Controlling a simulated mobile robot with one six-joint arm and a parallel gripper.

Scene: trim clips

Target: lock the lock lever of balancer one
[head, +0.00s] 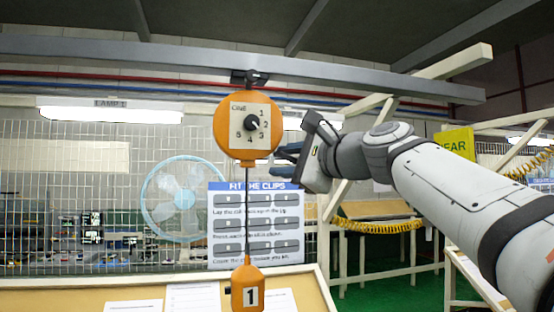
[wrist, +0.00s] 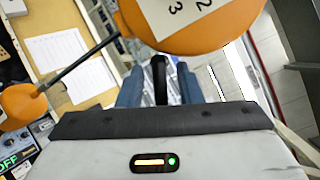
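Balancer one (head: 249,108) is a round orange housing hanging from the overhead rail, with a plate reading ONE and a black dial numbered 1 to 5. A dark upright bar, apparently the lock lever (wrist: 160,80), shows below the housing in the wrist view. My gripper (head: 286,156) is at the housing's lower right in the head view. Its blue fingers (wrist: 160,92) stand apart, one on each side of the dark bar, with gaps visible. Whether the bar is touched deeper in is hidden.
A cable runs down from the housing to an orange block (head: 248,285) marked 1. Behind are a FIT THE CLIPS board (head: 256,222), a blue fan (head: 183,198) and a wire mesh. The tan board (head: 135,292) below holds white sheets.

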